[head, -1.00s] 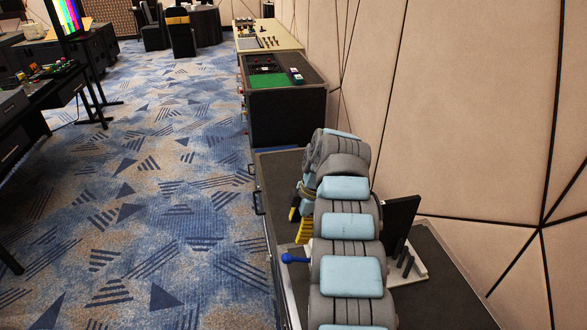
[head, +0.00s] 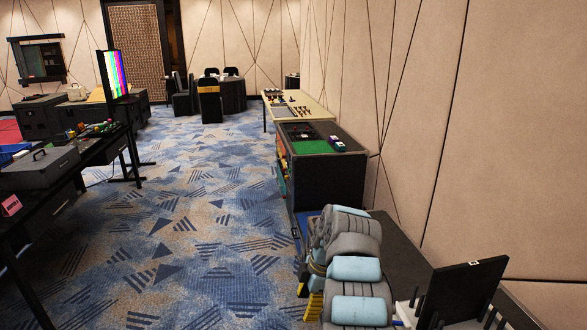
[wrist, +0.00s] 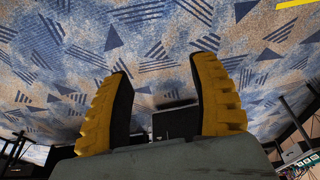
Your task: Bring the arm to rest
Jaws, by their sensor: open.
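My gripper (wrist: 163,85) shows in the wrist view with its two yellow, ridged fingers spread wide apart. In the head view my grey and light-blue arm is folded at the lower right, close to the dark bench top. A small part of the yellow fingers (head: 314,290) shows at its left side there, mostly hidden behind the arm.
A dark case with a green top (head: 312,147) stands beyond my arm, with a light table (head: 290,103) behind it. A black upright panel (head: 462,292) stands at the lower right. A black desk (head: 90,160) is at the left. The carpeted aisle (head: 200,200) is clear.

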